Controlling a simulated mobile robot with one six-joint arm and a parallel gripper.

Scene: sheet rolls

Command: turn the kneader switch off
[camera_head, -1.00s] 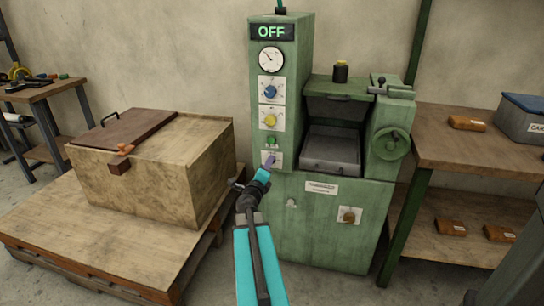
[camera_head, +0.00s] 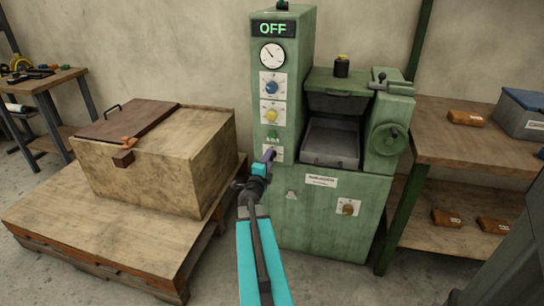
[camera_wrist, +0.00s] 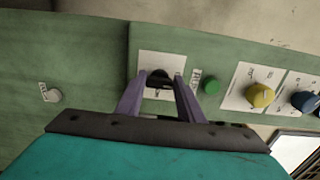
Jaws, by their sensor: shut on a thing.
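The green kneader (camera_head: 325,215) stands against the wall, and its display (camera_head: 272,29) reads OFF. A small dark switch (camera_wrist: 158,76) sits on a white plate low on its control column, below the green button (camera_head: 272,135). My gripper (camera_head: 269,155) is at that plate in the head view. In the wrist view my gripper (camera_wrist: 161,80) has its two purple fingers on either side of the switch, shut on it. The fingers partly cover the switch, so its exact setting cannot be read.
Above are a yellow knob (camera_head: 271,115), a blue knob (camera_head: 271,87) and a gauge (camera_head: 272,55). A wooden box (camera_head: 160,170) on a pallet (camera_head: 85,230) stands close on the left. A wooden shelf (camera_head: 450,150) stands on the right.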

